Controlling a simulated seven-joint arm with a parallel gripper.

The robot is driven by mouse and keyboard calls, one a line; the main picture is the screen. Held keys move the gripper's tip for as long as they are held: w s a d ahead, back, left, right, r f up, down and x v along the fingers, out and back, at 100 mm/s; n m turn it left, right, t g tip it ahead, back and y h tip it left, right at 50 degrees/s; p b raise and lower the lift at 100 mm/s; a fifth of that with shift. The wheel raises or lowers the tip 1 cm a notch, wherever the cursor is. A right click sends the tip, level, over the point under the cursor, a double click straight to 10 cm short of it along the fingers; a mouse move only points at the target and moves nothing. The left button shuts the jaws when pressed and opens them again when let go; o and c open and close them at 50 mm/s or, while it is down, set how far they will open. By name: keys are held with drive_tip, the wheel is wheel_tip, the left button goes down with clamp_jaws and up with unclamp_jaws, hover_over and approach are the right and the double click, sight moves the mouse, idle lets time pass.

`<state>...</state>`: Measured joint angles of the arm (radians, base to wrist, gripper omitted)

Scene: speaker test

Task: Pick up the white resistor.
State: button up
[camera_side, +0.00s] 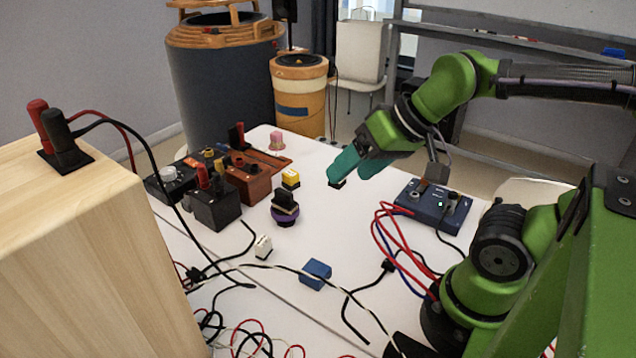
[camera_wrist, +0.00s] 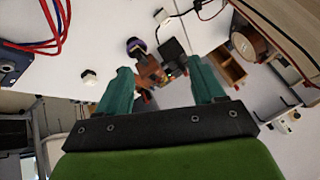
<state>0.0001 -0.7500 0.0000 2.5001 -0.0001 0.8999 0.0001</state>
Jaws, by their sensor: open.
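A small white block (camera_side: 263,247), which looks like the white resistor, stands on the white table left of the blue block in the side view. It also shows near the top of the wrist view (camera_wrist: 161,16), beyond the fingertips. A second small white-topped piece with a dark base (camera_wrist: 88,77) lies left of the left finger.
A yellow block (camera_side: 290,179), a purple-and-black knob (camera_side: 285,210) and a blue block (camera_side: 316,274) are on the table. Black boxes (camera_side: 214,208) stand at left, and a blue device (camera_side: 432,205) at right. Loose cables cross the front. A wooden box (camera_side: 90,240) rises front left.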

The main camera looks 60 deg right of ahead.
drive_tip(key=n+g+h, duration=0.2)
drive_tip(key=n+g, duration=0.4)
drive_tip(key=g, duration=0.1)
hover_over(262, 240)
wheel_tip(262, 240, down, 7)
wheel_tip(262, 240, down, 11)
drive_tip(key=shift+w+a+r, duration=0.1)
drive_tip(key=shift+w, duration=0.05)
drive_tip(key=shift+s+f, duration=0.2)
drive_tip(key=shift+f, duration=2.5)
drive_tip(key=shift+c, duration=0.5)
drive_tip(key=c, duration=1)
